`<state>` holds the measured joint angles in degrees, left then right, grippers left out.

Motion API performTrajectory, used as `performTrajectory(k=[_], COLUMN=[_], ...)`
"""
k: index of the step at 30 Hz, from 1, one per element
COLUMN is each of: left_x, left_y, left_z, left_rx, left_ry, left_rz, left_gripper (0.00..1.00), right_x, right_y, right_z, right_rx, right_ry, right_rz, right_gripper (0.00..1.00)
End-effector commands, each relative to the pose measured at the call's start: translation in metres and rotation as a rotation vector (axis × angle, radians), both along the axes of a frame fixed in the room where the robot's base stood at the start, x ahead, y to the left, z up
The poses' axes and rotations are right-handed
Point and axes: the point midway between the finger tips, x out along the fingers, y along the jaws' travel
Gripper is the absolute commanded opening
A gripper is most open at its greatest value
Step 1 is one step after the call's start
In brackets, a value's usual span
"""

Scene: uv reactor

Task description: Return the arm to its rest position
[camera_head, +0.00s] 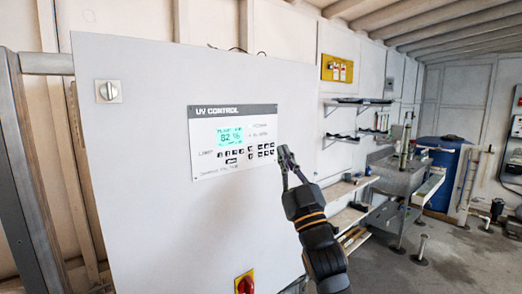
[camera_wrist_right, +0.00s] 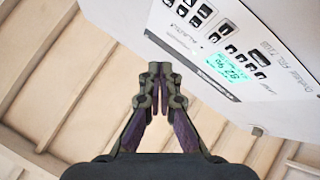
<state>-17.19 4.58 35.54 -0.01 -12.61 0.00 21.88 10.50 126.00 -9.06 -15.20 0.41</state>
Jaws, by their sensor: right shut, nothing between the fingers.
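My right gripper (camera_head: 287,160) is raised in front of the right edge of the UV control panel (camera_head: 206,170) in the head view. Its fingertips are close to the panel's button rows; I cannot tell whether they touch. In the right wrist view the gripper (camera_wrist_right: 160,72) has its fingers drawn together with nothing between them. The panel also shows there (camera_wrist_right: 200,40), turned nearly upside down, with its lit green display (camera_wrist_right: 226,68). My left gripper is not in either view.
To the right are shelves (camera_head: 345,103), a steel sink (camera_head: 398,175) and a blue barrel (camera_head: 443,165). The floor (camera_head: 450,260) at the right front is mostly clear.

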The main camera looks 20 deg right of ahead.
Motion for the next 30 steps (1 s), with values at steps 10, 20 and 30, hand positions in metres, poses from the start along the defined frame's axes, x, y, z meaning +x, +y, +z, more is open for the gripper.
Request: performTrajectory(k=[10,20,30], left_x=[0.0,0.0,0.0], left_y=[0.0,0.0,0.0], left_z=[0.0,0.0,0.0], left_rx=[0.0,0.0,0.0], left_ry=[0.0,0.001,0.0], left_rz=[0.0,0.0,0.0], left_gripper=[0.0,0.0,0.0], right_x=[0.0,0.021,-0.042], right_y=[0.0,-0.006,-0.013], right_z=[0.0,-0.083,-0.371], right_rx=[0.0,0.047,0.171], right_ry=[0.001,0.26,1.169], right_rz=[0.0,-0.016,-0.094], right_gripper=[0.0,0.0,0.0])
